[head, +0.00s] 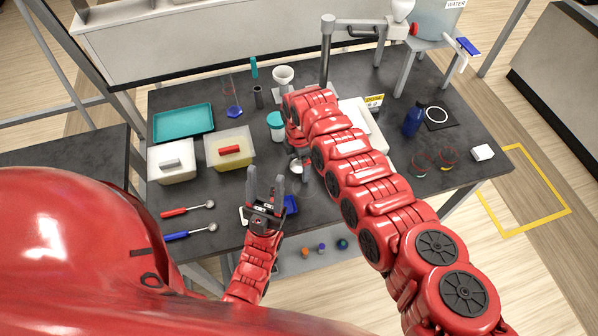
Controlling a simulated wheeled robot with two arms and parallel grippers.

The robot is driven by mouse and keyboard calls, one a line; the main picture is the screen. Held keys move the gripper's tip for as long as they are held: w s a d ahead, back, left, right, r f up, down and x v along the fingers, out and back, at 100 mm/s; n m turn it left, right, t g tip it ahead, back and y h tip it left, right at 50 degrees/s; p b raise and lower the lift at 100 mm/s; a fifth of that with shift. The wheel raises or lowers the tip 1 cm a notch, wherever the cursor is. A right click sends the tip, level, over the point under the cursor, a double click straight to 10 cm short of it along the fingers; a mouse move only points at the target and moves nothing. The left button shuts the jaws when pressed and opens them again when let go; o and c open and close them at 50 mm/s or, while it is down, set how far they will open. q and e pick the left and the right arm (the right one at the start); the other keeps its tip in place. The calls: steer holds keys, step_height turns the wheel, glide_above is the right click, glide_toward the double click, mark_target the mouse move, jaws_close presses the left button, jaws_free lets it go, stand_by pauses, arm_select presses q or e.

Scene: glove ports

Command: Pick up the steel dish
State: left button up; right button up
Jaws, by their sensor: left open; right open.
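A small round silvery dish (296,167), which looks like the steel dish, is on the dark table near its front middle. It is partly hidden by my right arm and gripper. My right gripper (304,176) points down right at the dish, largely hidden under its own arm; its jaws are open. I cannot tell whether a finger touches the dish. My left gripper (265,178) is open and empty over the table's front edge, its fingers pointing away from me, left of the dish.
A blue item (290,205) lies beside my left gripper. A teal-lidded jar (276,126) stands behind the dish. Left are two lidded boxes, white (172,175) and cream (228,164), a teal tray (183,134), and red (188,209) and blue-handled spoons (190,233). A blue bottle (413,120) stands right.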

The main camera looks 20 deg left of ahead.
steer(key=shift+s+r, duration=0.1)
steer(key=shift+r, duration=0.05)
steer(key=shift+c, duration=1.3)
steer(key=c, duration=1.1)
steer(key=shift+r, duration=0.1)
steer(key=shift+c, duration=0.2)
